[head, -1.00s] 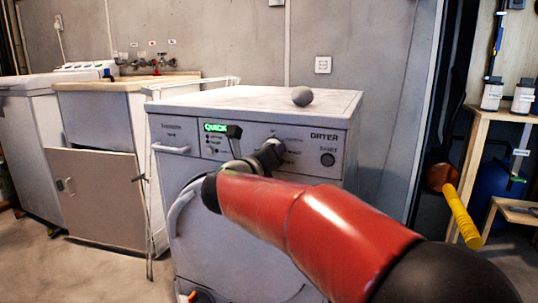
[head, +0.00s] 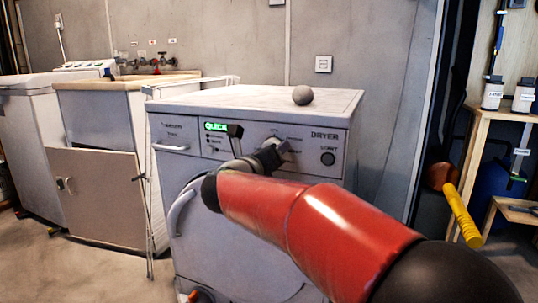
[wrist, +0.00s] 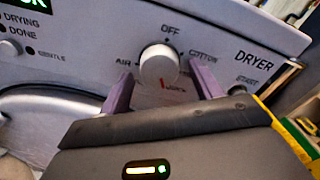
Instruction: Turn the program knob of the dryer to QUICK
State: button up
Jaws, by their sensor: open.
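The dryer (head: 230,240) is white and stands in the middle of the head view. Its green display (head: 215,127) reads QUICK. The white program knob (wrist: 158,66) shows in the wrist view, with OFF above it, AIR to its left and COTTON to its right. A red mark and partly hidden lettering lie below it. My gripper (wrist: 162,88) is open, with one purple finger on each side of the knob. Gaps show between both fingers and the knob, and it is not gripped. In the head view my gripper (head: 268,157) hides the knob.
The START button (head: 328,158) is right of the knob. A sink cabinet (head: 100,190) stands left of the dryer. A wooden shelf (head: 480,150) and a yellow-handled tool (head: 462,215) are at the right.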

jog(key=v, duration=0.7)
jog(key=shift+s+a, duration=0.15)
jog(key=shift+s, duration=0.2)
jog(key=s+d+f+n+g+y, duration=0.2)
jog(key=s+d+f+n+g, duration=0.2)
jog(key=s+d+f+n, duration=0.45)
jog(key=s+d+f+n+g+y, duration=0.25)
jog(key=s+d+f+n, duration=0.25)
jog(key=s+n, duration=0.7)
jog(key=s+d+f+n+g+y, duration=0.2)
jog(key=s+d+f+n+g, duration=0.4)
jog(key=n, duration=0.7)
notch_tip(320, 180, up, 12)
jog(key=s+d+t+p, duration=0.1)
jog(key=p, duration=1.2)
jog(key=shift+p, duration=0.3)
